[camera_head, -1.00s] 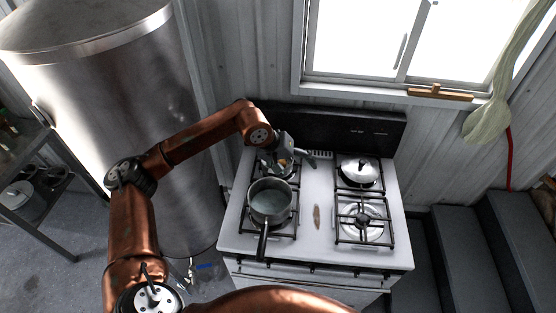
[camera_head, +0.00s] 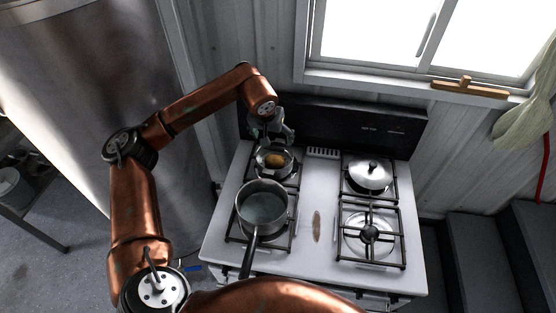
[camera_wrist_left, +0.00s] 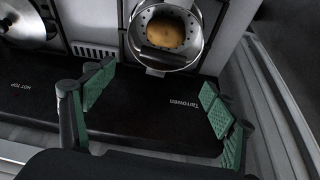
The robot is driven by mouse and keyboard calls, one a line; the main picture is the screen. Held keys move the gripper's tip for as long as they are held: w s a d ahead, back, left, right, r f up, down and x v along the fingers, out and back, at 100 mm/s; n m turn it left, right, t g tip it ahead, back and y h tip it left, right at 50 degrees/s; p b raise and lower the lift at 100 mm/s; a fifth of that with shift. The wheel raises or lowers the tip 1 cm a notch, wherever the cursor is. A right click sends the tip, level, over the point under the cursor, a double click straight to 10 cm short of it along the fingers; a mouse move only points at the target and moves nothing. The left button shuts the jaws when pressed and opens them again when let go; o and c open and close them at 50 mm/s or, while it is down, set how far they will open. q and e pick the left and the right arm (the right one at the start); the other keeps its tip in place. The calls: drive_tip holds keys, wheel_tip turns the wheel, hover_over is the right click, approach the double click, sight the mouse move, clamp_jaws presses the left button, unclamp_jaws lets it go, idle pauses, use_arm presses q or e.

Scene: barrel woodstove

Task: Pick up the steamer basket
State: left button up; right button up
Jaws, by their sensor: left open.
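The steamer basket (camera_head: 289,165) is a small metal perforated basket on the back-left burner, with a brown, potato-like item (camera_head: 274,160) inside. In the left wrist view the basket (camera_wrist_left: 187,57) shows at top centre with a dark handle on its near side. My left gripper (camera_head: 272,132) is open and empty, above and behind the basket near the stove's back panel. In the left wrist view its green-padded fingers (camera_wrist_left: 158,88) are spread wide and apart from the basket. My right gripper is not in view.
A saucepan (camera_head: 263,207) of liquid stands on the front-left burner, its handle toward me. A lidded pan (camera_head: 371,176) is on the back-right burner. A brown object (camera_head: 317,226) lies mid-stovetop. The black back panel (camera_head: 350,132) and a large metal cylinder (camera_head: 80,90) bound the space.

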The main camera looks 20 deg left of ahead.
sight(274, 146)
use_arm(q)
drive_tip(key=x, duration=0.5)
drive_tip(key=p+x, duration=0.1)
drive_tip(key=x, duration=0.2)
drive_tip(key=shift+a+f, duration=0.15)
drive_tip(key=shift+a, duration=0.15)
drive_tip(key=c, duration=1.8)
